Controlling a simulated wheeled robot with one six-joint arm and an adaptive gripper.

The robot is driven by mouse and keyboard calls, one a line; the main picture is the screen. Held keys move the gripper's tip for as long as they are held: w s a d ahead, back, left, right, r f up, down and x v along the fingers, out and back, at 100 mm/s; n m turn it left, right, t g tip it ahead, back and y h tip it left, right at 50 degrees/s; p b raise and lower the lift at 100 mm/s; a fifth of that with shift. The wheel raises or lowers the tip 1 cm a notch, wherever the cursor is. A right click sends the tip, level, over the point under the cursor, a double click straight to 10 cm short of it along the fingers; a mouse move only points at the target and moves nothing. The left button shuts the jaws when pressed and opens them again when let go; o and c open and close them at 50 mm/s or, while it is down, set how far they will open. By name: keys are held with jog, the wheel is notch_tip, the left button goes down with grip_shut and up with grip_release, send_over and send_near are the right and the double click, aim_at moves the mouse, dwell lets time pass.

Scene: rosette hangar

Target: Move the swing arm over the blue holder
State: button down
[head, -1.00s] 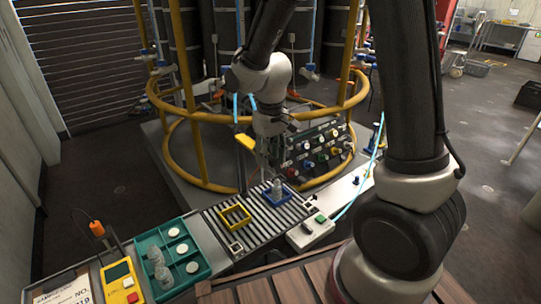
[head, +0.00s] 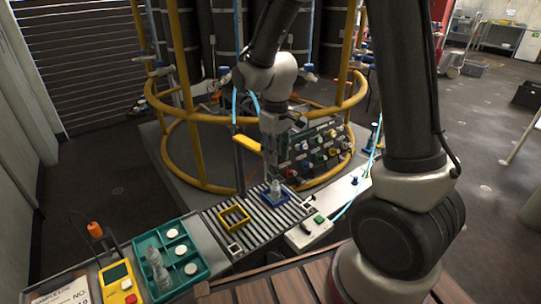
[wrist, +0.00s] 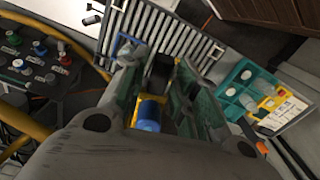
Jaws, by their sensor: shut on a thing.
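The yellow swing arm (head: 247,143) reaches out from a post at the yellow frame, and its outer end meets my gripper (head: 271,158). In the wrist view my gripper (wrist: 158,85) is shut on the swing arm; a yellow part and a blue cylinder (wrist: 150,113) show between the fingers. The blue holder (head: 284,200) sits on the slatted roller bed, just below my gripper in the head view, with a clear bottle (head: 276,186) standing in it. It also shows in the wrist view (wrist: 122,45), beside the left finger. I cannot tell the exact overlap of arm and holder.
An empty yellow holder (head: 234,217) lies left of the blue one on the roller bed (head: 257,220). A teal tray (head: 200,262) holds white discs and clear bottles. A panel of coloured knobs (head: 318,150) and the yellow ring frame (head: 205,186) stand close behind my gripper.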

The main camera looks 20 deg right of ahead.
jog(key=w+d+n, duration=0.7)
jog(key=w, duration=0.1)
jog(key=shift+w+d+n, duration=0.15)
jog(key=shift+d+n, duration=0.25)
dwell(0.3)
jog(key=c, duration=1.3)
grip_release()
jog(key=shift+r, duration=0.1)
notch_tip(320, 180, up, 12)
jog(key=shift+f, duration=0.1)
